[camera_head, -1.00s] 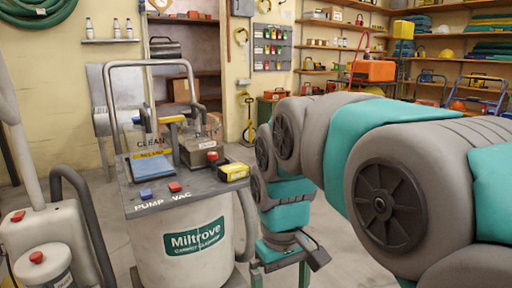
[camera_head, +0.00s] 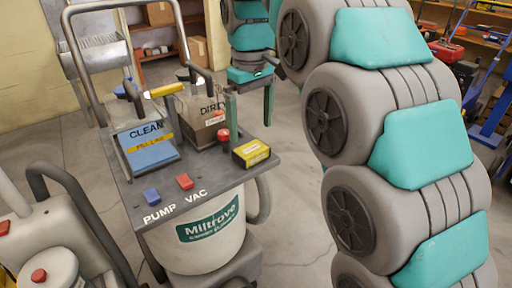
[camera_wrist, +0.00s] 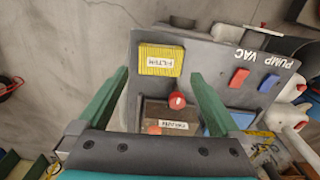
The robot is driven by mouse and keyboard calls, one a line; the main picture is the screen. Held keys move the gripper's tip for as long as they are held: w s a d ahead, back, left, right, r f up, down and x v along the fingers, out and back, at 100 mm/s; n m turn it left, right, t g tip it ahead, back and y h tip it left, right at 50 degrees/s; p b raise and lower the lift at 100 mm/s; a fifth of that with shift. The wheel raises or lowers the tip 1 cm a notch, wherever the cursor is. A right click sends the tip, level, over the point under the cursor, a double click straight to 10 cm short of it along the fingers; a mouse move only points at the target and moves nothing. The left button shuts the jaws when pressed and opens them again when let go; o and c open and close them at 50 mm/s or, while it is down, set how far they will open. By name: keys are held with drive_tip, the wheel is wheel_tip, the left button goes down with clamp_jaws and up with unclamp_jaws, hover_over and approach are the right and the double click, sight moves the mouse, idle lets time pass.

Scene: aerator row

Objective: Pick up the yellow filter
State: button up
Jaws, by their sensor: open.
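The yellow filter (camera_head: 250,153) is a small box-like block with a dark side and a pale label. It lies on the right corner of the grey cart top (camera_head: 200,183). In the wrist view the filter (camera_wrist: 161,60) shows ribbed yellow, with its label reading FILTER, just beyond the fingertips and roughly centred between them. My gripper (camera_head: 248,122) has two green fingers, spread apart and empty, above and behind the filter in the head view. The fingers also show in the wrist view (camera_wrist: 159,76). Nothing hides the filter.
A red knob (camera_head: 222,135) stands close to the filter. The DIRTY container (camera_head: 203,118) and the blue CLEAN one (camera_head: 148,145) are behind and left, under a metal handle frame (camera_head: 84,75). Blue (camera_head: 151,194) and red (camera_head: 185,181) switches sit in front.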

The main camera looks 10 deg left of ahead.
sight(250, 148)
drive_tip(key=shift+w+a+f, duration=0.1)
drive_tip(key=shift+a+f, duration=0.05)
drive_tip(key=shift+f, duration=1.5)
drive_tip(key=shift+a+f, duration=0.1)
drive_tip(key=shift+f, duration=1.55)
drive_tip(key=c, duration=1)
